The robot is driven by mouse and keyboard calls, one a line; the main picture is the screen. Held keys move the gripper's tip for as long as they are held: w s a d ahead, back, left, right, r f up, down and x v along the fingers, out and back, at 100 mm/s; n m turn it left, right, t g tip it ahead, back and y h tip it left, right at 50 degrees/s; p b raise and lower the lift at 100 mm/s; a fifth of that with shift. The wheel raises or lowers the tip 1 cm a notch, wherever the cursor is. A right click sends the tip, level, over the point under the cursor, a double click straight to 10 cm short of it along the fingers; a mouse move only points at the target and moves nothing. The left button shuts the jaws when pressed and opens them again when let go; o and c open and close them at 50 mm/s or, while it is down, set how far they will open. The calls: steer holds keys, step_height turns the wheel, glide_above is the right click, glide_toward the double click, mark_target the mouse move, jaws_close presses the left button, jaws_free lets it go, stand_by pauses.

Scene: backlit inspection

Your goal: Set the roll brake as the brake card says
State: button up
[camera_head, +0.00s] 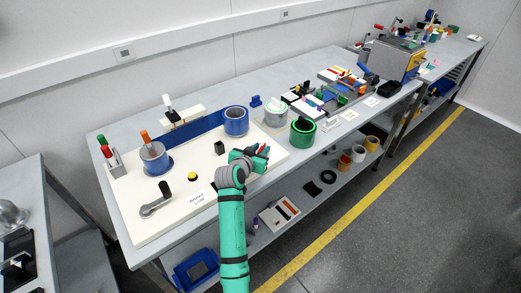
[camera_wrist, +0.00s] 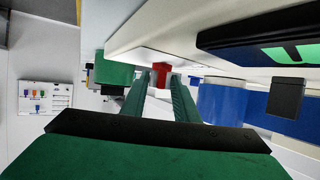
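A white card (camera_head: 197,199) lies at the front of a cream board (camera_head: 240,190); its first line seems to read BRAKE, and the line under it looks like LOW but is very small. A grey crank lever (camera_head: 155,200) with a dark knob is left of the card. A blue roll (camera_head: 235,121) stands at the board's back right, and a wide blue strip (camera_head: 200,132) runs from it to the left roll (camera_head: 155,158).
A yellow button (camera_head: 192,177) and a black block (camera_head: 219,148) sit on the board. Red and green handles (camera_head: 108,152) stand at its left end. A green roll (camera_head: 303,131) stands right of my gripper. A blue bin (camera_head: 196,268) is on the lower shelf.

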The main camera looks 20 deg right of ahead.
jaws_close()
steer(key=shift+s+d+n+y, duration=0.1)
steer(key=shift+n+y, duration=0.2)
steer(key=shift+y, duration=0.1)
steer(key=shift+d+n+t+y, duration=0.15)
steer(key=shift+n+t+y, duration=0.55)
steer(key=shift+n+y, duration=0.1)
steer(key=n+y, duration=0.2)
steer(key=n+t+y, duration=0.1)
steer(key=n+y, duration=0.2)
steer(key=y, duration=0.1)
steer(key=shift+s+d+n+t, duration=0.1)
steer(key=shift+d+n+t, duration=0.2)
steer(key=shift+d+n, duration=0.1)
steer(key=n+y, duration=0.3)
steer(key=y, duration=0.1)
steer(key=shift+d, duration=0.1)
steer(key=n+g+y, duration=0.2)
steer(key=n+y, duration=0.2)
steer(key=shift+n+g+y, duration=0.3)
steer(key=shift+g, duration=0.1)
steer(key=shift+f, duration=0.1)
